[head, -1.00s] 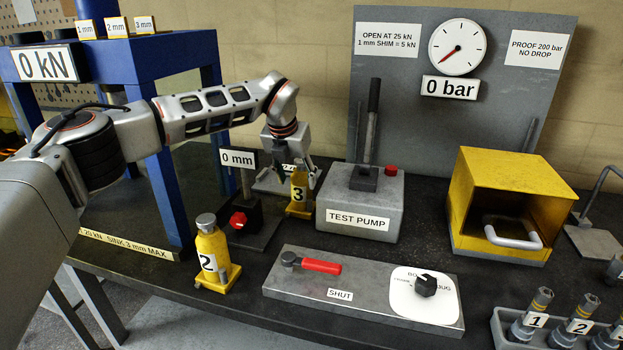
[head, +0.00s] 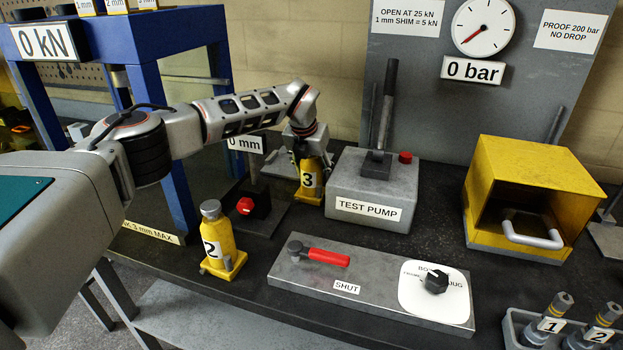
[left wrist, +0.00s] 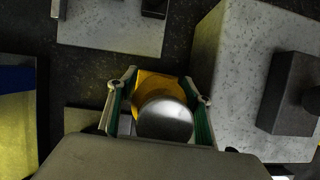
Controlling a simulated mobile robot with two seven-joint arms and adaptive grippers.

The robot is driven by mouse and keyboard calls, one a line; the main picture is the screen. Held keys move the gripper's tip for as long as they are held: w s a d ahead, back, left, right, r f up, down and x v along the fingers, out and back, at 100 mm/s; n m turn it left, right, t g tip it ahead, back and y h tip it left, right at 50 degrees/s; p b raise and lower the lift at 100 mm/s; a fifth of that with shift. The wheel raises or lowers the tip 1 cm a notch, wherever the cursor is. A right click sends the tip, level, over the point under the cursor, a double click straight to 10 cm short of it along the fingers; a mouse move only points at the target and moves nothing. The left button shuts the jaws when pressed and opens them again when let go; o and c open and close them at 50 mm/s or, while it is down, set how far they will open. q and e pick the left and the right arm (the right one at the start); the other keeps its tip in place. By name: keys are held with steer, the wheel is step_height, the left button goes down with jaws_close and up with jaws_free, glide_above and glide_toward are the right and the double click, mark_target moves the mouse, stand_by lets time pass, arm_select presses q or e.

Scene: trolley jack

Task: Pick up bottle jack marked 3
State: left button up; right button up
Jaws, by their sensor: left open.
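The yellow bottle jack marked 3 (head: 310,190) stands upright on the dark bench, left of the test pump. My left gripper (head: 307,155) is directly above and around its top, fingers pointing down. In the left wrist view, the jack's silver cap (left wrist: 165,120) and yellow body sit between the two spread fingers of the gripper (left wrist: 160,92). The gripper is open; whether a finger touches the jack I cannot tell. My right gripper is not in view.
The grey test pump (head: 372,190) stands close on the right of jack 3. The 0 mm gauge stand (head: 258,200) is close on its left. A yellow bottle jack marked 2 (head: 218,245) stands nearer the front. A grey valve panel (head: 370,290) lies in front.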

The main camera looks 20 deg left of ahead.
arm_select(q)
steer(key=shift+w+f, duration=0.1)
steer(key=shift+f, duration=0.05)
jaws_close()
steer(key=shift+w+r, duration=0.2)
steer(key=shift+r, duration=0.1)
steer(key=shift+r, duration=0.1)
